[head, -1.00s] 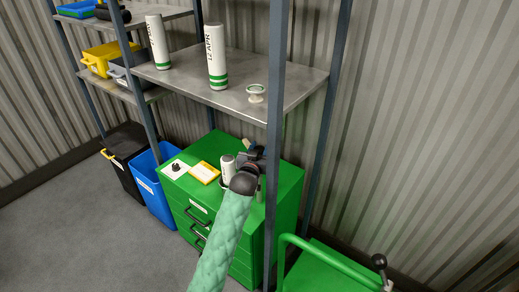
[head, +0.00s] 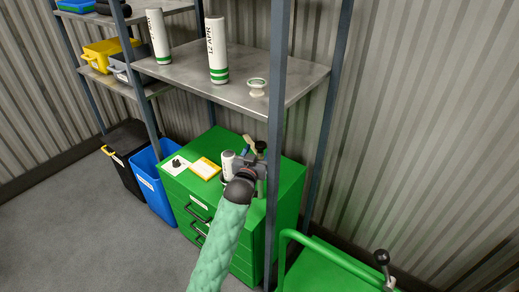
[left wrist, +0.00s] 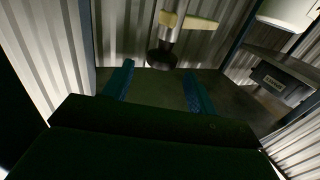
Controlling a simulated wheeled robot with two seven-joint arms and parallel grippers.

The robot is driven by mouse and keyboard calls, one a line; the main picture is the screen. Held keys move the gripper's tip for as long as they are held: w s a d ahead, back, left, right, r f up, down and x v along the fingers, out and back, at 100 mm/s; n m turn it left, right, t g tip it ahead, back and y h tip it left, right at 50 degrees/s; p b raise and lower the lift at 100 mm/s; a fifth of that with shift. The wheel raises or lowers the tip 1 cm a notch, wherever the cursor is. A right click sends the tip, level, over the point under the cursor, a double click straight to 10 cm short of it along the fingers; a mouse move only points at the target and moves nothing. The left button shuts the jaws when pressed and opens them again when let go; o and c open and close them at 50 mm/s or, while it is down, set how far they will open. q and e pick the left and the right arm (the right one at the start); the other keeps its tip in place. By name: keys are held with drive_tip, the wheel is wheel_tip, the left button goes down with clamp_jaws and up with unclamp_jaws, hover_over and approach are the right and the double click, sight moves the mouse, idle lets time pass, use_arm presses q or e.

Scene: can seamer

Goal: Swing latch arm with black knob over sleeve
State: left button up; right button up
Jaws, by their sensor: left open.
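My left gripper (head: 252,164) is over the green cabinet top, right beside a white can-like cylinder (head: 228,160). A black knob (head: 260,146) and a pale cream arm (head: 248,142) show just behind the gripper. In the left wrist view my open fingers (left wrist: 158,82) have nothing between them. A dark round knob (left wrist: 162,56) on a metal post, with a cream bar (left wrist: 190,22) across it, is just beyond the fingertips. I cannot tell which part is the sleeve; my gripper hides much of the device. My right gripper is not in view.
The green drawer cabinet (head: 182,180) also holds a white card and a yellow-edged tray (head: 205,168). A shelf (head: 185,78) with white-and-green cylinders (head: 217,50) overhangs it. A shelf post (head: 277,120) stands close to the right. A green cart (head: 325,265) is at front right.

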use_arm(q)
drive_tip(key=shift+v, duration=1.5)
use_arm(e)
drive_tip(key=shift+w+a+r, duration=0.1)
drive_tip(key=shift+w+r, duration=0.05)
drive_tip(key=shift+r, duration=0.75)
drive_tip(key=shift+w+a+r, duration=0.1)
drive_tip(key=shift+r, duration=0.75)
